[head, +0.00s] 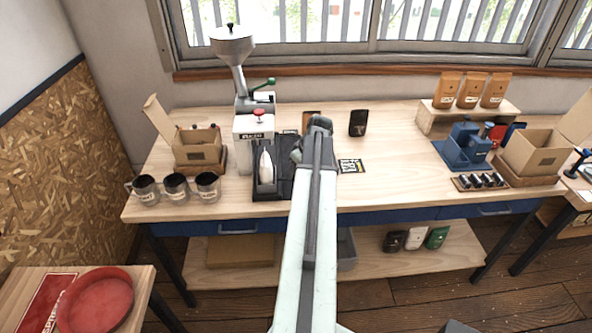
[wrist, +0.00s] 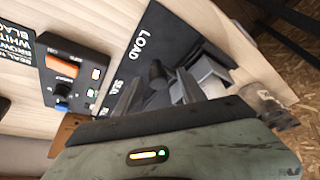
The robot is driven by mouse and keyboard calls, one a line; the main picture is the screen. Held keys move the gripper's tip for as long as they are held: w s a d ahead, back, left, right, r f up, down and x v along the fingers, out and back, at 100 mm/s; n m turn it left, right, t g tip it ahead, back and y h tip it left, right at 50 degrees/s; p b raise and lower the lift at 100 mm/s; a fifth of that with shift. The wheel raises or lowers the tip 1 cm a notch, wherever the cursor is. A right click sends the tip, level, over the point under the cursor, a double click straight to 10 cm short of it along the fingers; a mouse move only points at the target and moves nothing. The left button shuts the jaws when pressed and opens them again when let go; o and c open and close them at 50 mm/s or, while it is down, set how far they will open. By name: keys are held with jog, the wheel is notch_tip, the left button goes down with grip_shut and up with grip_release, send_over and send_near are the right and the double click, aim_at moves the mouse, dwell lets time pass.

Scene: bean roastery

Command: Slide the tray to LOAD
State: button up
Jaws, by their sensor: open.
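In the wrist view, a black plate (wrist: 180,27) carries the white word LOAD, with a second label, partly hidden, that seems to read SEAL. A dark upright knob or post (wrist: 157,76) stands between the fingers of my gripper (wrist: 155,90). The fingers are open on either side of it; I cannot tell whether they touch it. A dark tray-like part with a pale grey block (wrist: 211,72) lies to the right. In the head view, the dark base (head: 268,190) holds a pale bag (head: 266,166), left of my arm, which hides my fingertips.
A hopper machine (head: 232,47) stands behind the base. Metal cups (head: 175,187) and an open carton (head: 198,150) are to its left.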

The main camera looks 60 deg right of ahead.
jog(key=p+v, duration=0.6)
jog(key=v, duration=0.1)
jog(key=shift+r, duration=0.2)
jog(key=shift+s, duration=0.1)
